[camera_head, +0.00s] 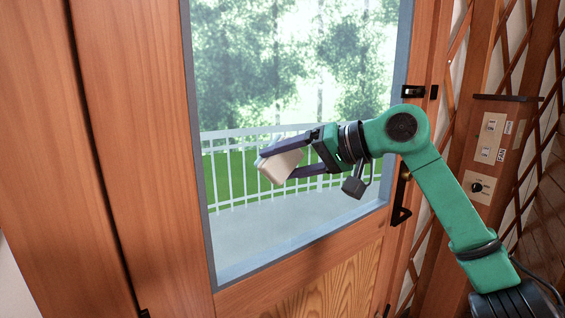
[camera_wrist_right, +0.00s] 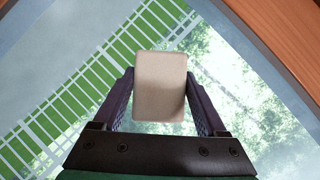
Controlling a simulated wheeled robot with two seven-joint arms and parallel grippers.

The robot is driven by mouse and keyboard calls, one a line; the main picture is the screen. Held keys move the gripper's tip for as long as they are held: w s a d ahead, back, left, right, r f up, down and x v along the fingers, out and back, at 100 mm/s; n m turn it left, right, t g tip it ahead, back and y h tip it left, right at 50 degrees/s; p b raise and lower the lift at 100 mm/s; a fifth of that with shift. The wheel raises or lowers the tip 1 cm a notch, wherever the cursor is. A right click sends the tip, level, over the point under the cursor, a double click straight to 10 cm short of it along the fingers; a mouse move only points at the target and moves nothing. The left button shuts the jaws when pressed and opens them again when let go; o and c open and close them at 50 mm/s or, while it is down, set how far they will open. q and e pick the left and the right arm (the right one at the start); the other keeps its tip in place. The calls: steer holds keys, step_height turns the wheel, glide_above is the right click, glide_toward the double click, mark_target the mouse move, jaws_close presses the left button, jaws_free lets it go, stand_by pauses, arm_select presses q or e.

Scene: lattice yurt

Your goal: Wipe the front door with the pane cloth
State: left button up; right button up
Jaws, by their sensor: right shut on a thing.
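The front door (camera_head: 300,278) is wooden with a large glass pane (camera_head: 255,90) in a grey frame; trees, a white railing and grass show through it. My right gripper (camera_head: 283,163) is in front of the lower middle of the pane, shut on the pane cloth (camera_head: 280,166), a cream folded block. In the right wrist view the cloth (camera_wrist_right: 160,85) sits between the two fingers of the gripper (camera_wrist_right: 161,105), with the glass behind it. I cannot tell whether the cloth touches the glass. My left gripper is not in view.
A black door handle (camera_head: 402,213) and a latch (camera_head: 413,91) are at the door's right edge. Switch panels (camera_head: 489,137) sit on a post further right, beside the wall lattice. Wooden panels (camera_head: 100,150) stand left of the pane.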

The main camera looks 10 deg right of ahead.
mark_target(301, 159)
steer(key=d, duration=0.1)
steer(key=w+d, duration=0.1)
steer(key=d, duration=0.1)
steer(key=shift+w+d+f+p, duration=0.1)
steer(key=shift+w+p, duration=0.15)
steer(key=shift+p, duration=0.15)
steer(key=d, duration=0.1)
steer(key=w+d+p, duration=0.1)
steer(key=d, duration=0.1)
steer(key=shift+w+d+p, duration=0.25)
steer(key=shift+w+p, duration=0.05)
steer(key=d, duration=0.1)
steer(key=w+d+p, duration=0.1)
steer(key=d+p, duration=0.1)
steer(key=shift+w+d, duration=0.2)
steer(key=shift+w, duration=0.1)
steer(key=shift+w+d+p, duration=0.1)
steer(key=shift+d+p, duration=0.15)
steer(key=shift+p, duration=0.2)
steer(key=shift+w+d+r+p, duration=0.2)
steer(key=shift+d+p, duration=0.2)
steer(key=shift+w+d+f+b, duration=0.2)
steer(key=shift+d+b, duration=0.2)
steer(key=shift+b, duration=0.1)
steer(key=shift+w+d+f+b, duration=0.15)
steer(key=shift+d+b, duration=0.25)
steer(key=shift+b, duration=0.1)
steer(key=shift+w+d+r, duration=0.1)
steer(key=shift+d+r, duration=0.05)
steer(key=shift+d, duration=0.05)
